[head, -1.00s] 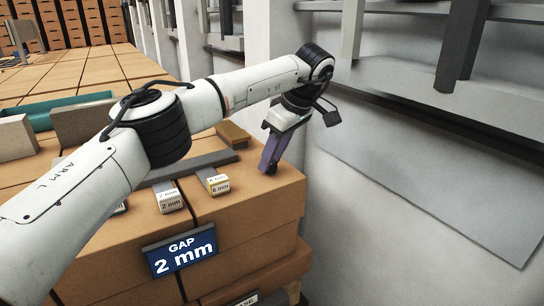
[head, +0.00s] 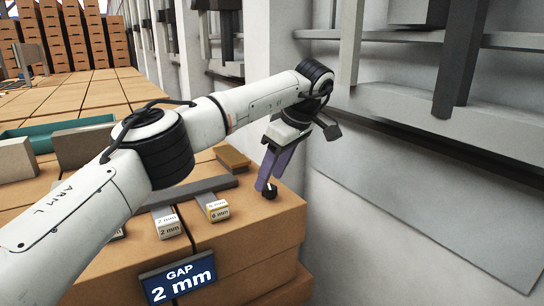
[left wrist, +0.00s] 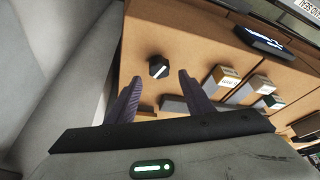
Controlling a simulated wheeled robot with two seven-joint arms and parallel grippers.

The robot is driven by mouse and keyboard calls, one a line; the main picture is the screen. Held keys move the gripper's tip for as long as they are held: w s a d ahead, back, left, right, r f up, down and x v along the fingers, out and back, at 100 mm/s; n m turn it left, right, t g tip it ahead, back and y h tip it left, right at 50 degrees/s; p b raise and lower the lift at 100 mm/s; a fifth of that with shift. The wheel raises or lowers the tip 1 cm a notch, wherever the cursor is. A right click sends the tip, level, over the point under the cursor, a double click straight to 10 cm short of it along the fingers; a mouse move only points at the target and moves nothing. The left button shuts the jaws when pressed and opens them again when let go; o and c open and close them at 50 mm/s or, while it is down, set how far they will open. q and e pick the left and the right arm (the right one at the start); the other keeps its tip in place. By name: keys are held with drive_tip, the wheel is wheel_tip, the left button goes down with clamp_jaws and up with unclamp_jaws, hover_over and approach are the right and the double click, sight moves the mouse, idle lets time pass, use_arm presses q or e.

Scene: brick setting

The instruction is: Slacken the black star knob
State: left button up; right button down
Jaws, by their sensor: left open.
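The black star knob (head: 270,191) sits on top of the brick stack near its right front corner. It also shows in the left wrist view (left wrist: 158,67), with a white mark on its face. My left gripper (head: 267,184) is open, its purple fingers pointing down at the knob. In the left wrist view the fingers (left wrist: 159,77) stand apart on either side of the knob's position, with a gap to it on both sides. I cannot tell whether the tips are level with it. My right gripper is not in view.
Labelled gauge blocks, one (head: 168,224) marked 2 mm and another (head: 217,209) marked 6 mm, lie left of the knob. A blue "GAP 2 mm" sign (head: 178,282) hangs on the front. A brown block (head: 232,158) lies behind. A grey wall (head: 400,190) rises at the right.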

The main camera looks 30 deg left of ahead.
sight(272, 188)
use_arm(q)
wheel_tip(272, 188, up, 8)
drive_tip(key=shift+f, duration=0.1)
idle(0.4)
